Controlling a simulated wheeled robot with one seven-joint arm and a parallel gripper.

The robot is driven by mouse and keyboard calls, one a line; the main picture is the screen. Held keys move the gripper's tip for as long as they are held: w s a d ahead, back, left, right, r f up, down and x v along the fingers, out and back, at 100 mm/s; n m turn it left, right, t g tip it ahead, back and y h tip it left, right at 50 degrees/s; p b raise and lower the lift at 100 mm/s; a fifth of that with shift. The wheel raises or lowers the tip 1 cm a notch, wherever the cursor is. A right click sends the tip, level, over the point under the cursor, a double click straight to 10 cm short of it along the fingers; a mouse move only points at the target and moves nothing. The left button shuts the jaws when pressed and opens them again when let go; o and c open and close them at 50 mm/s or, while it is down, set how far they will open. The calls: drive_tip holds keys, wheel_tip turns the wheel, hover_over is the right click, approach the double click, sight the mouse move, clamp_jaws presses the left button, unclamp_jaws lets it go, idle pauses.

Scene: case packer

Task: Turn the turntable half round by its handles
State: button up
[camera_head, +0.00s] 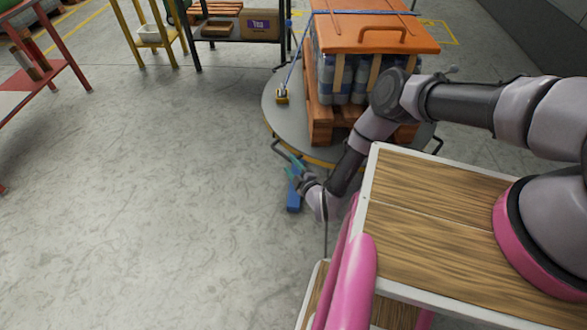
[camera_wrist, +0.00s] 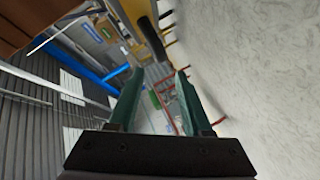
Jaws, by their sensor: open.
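The turntable (camera_head: 277,118) is a round grey plate with a yellow edge, low on the floor at the upper middle of the head view. A dark bent handle (camera_head: 278,147) sticks out at its near left edge, and another handle (camera_head: 438,146) shows at the right. My gripper (camera_head: 295,163) is beside the near left handle, low over the floor. In the wrist view its two green fingers (camera_wrist: 158,92) are apart, with no handle visible between them. Whether a finger touches the handle cannot be told. My arm hides part of the turntable's near edge.
A wooden pallet (camera_head: 319,125) on the turntable carries bottles under an orange lid (camera_head: 370,35), with a blue strap. A blue piece (camera_head: 294,195) shows below my gripper. A red table (camera_head: 45,85) and dark shelf (camera_head: 225,38) stand left and behind. The left floor is clear.

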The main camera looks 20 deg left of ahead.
drive_tip(key=shift+v, duration=0.9)
